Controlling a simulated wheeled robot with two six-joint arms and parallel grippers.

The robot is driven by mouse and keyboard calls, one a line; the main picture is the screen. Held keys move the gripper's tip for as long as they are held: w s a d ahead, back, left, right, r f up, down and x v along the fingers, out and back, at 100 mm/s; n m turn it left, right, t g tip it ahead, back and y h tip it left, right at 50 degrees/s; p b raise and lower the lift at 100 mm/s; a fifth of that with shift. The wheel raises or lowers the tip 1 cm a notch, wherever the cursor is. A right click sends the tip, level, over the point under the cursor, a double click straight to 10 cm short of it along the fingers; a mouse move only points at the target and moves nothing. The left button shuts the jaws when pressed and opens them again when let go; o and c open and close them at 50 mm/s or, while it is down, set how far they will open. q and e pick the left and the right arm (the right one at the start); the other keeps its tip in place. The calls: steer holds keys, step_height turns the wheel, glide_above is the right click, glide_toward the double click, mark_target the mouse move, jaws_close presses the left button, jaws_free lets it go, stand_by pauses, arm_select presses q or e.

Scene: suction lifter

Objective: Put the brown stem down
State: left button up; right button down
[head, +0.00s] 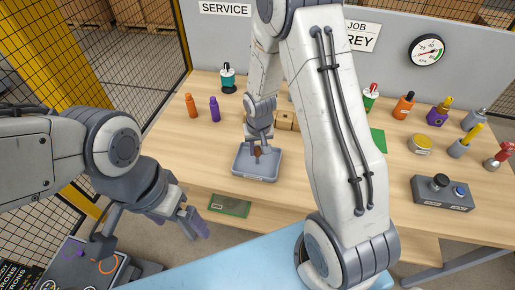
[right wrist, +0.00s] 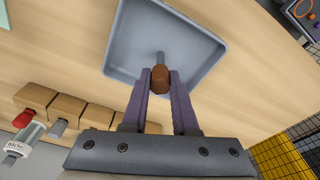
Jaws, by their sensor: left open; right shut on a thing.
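The brown stem (right wrist: 160,76) is a short brown piece with a grey rod at its far end. My right gripper (right wrist: 161,84) is shut on it, one finger on each side. The grey tray (right wrist: 122,42) lies beyond the fingers, and the stem's rod end overlaps the tray floor in the right wrist view. In the head view the stem (head: 258,151) is over the tray (head: 256,178); I cannot tell whether it touches the floor. My left gripper (head: 188,222) is open and empty, in front of the table's left side.
Wooden blocks (right wrist: 53,107) stand in a row near the tray, one with a red-topped part (right wrist: 29,121). Orange (head: 191,105) and purple (head: 214,109) bottles stand behind left. A green board (head: 230,205) lies at the front edge. A grey switch box (head: 441,195) sits right.

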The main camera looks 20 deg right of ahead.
steer(key=c, duration=0.7)
jaws_free()
steer(key=shift+f, duration=0.1)
steer(key=shift+r, duration=0.55)
step_height(320, 180, up, 10)
steer(key=s, duration=0.2)
steer(key=s+a+r+n, duration=0.45)
steer(key=s+a, duration=0.25)
steer(key=a, duration=0.3)
steer(key=s+a+r+n, duration=0.1)
steer(key=s, duration=0.4)
steer(key=s+a+r+n+g+y, duration=0.1)
steer(key=s+a+n, duration=0.1)
steer(key=s, duration=0.3)
steer(key=s+a+r+n, duration=0.1)
steer(key=s+n, duration=0.1)
steer(key=s, duration=0.3)
steer(key=shift+s+a+r+g, duration=0.25)
steer(key=shift+s+a+g, duration=0.05)
steer(key=shift+g, duration=0.1)
